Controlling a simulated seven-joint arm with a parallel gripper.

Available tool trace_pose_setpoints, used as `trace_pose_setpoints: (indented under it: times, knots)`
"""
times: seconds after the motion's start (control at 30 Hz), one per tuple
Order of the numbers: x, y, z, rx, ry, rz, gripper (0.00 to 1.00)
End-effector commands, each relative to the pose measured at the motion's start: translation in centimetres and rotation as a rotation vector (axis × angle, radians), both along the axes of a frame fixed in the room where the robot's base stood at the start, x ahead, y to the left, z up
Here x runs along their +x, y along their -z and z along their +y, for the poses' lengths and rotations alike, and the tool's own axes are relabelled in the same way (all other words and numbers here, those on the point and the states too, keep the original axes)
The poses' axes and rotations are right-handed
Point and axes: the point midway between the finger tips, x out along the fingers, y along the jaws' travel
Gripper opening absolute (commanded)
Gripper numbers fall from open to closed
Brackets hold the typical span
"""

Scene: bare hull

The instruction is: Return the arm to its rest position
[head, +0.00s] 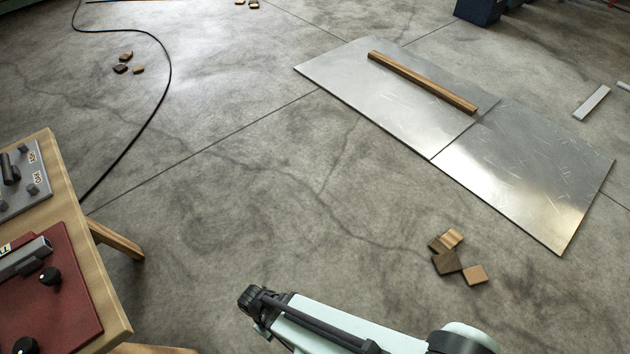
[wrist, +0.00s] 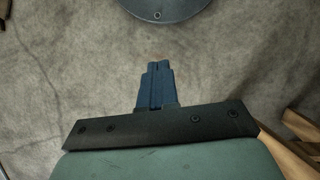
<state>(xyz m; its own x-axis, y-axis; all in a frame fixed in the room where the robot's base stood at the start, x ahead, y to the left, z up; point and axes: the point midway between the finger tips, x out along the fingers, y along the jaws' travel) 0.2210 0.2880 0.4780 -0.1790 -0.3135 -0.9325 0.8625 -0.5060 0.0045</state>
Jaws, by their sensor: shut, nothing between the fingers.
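My gripper (wrist: 157,66) shows in the wrist view as two blue fingers pressed together below the top middle, with no gap and nothing between them. Bare concrete floor lies behind the fingers. In the head view, part of my pale green arm lies along the bottom edge, right of the wooden table (head: 62,180). The fingers cannot be made out in the head view.
The table at left carries a grey switch panel (head: 22,172) and a red panel (head: 60,310). Metal sheets (head: 510,170) bear a wooden bar (head: 420,80). A black cable (head: 165,95) crosses open floor.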

Motion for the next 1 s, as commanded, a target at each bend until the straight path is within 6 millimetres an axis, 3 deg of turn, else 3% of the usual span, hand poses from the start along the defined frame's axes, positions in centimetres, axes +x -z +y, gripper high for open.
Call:
trace_pose_setpoints:
  times: [0.4, 1.0]
  knots:
    - [3.3, 1.6, -8.9, -0.059, 0.267, 0.051, 0.00]
    - [3.9, 3.5, -19.9, -0.113, 0.637, 0.134, 0.00]
